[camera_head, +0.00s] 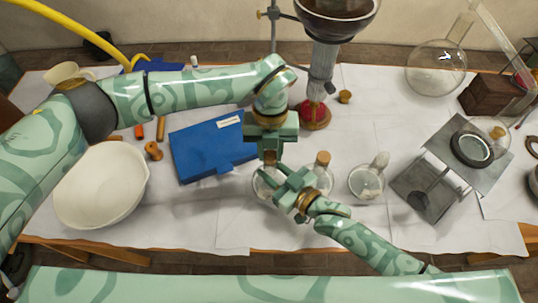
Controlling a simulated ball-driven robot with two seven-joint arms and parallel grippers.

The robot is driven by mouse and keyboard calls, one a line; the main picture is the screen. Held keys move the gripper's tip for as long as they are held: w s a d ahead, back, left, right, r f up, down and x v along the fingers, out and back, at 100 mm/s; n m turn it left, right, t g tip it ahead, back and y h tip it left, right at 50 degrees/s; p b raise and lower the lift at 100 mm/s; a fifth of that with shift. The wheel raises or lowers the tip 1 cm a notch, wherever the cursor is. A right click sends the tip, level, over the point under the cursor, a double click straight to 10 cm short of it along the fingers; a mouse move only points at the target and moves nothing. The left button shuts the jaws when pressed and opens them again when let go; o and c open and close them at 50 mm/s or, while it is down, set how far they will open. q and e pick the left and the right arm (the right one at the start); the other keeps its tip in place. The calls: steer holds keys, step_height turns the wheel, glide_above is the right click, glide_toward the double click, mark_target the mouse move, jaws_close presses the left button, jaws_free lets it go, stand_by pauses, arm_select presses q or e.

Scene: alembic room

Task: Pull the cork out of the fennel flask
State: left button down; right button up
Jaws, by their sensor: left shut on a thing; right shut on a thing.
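A clear round flask (260,186) stands on the white cloth near the table's middle, mostly hidden by my grippers. My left gripper (270,158) points down above it and is shut on a brown cork at the flask's mouth. My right gripper (274,176) reaches in from the lower right and is shut on the flask, seemingly at its neck. I cannot tell whether the cork is still seated. No flask label is readable.
A blue case (205,150) lies left of the flasks, and a large white bowl (101,187) sits farther left. A metal stand (470,150) is at the right. A red-based apparatus (313,115) stands behind. Cloth in front of the flasks is clear.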

mark_target(270, 157)
arm_select(q)
steer(key=shift+r, duration=1.8)
steer(key=shift+r, duration=0.2)
arm_select(e)
steer(key=o, duration=1)
steer(key=shift+d, duration=0.1)
